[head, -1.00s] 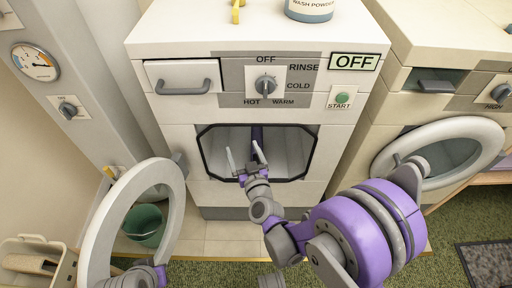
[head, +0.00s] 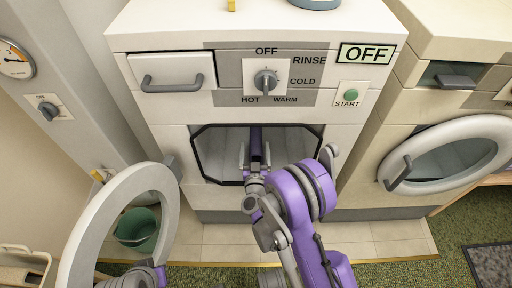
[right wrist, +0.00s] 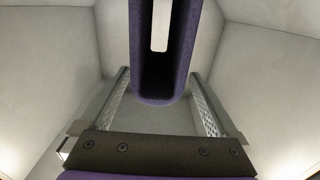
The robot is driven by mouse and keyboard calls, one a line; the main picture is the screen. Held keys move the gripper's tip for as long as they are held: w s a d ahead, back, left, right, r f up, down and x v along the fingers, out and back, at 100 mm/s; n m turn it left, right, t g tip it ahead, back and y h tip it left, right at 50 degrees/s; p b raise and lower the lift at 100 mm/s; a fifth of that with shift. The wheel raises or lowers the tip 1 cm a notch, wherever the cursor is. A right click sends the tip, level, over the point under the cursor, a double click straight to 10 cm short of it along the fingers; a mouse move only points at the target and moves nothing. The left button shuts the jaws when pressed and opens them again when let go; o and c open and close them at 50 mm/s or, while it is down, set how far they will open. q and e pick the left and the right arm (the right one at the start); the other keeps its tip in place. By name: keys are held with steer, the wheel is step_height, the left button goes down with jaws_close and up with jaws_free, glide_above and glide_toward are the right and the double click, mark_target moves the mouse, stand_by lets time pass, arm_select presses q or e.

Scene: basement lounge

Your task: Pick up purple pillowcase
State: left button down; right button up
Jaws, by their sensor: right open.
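The purple pillowcase (head: 256,139) is a narrow, upright dark purple shape inside the open machine's drum. In the right wrist view the pillowcase (right wrist: 158,88) hangs in from the top, with a pale strip showing in its upper middle. My right gripper (head: 255,158) is open at the drum opening. In the right wrist view its two fingers (right wrist: 160,82) stand either side of the pillowcase's near end, with gaps on both sides. Part of my left arm's end shows at the lower edge of the round door; its fingers cannot be made out.
The washing machine (head: 230,200) has a dark-framed opening around my right gripper. Its round door (head: 78,235) stands open at the left, with a green bucket (head: 138,232) behind it. A second machine (head: 415,125) with a round door stands at the right.

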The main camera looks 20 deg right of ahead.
mark_target(256, 138)
steer(key=x, duration=0.4)
steer(key=shift+w+d, duration=0.3)
jaws_close()
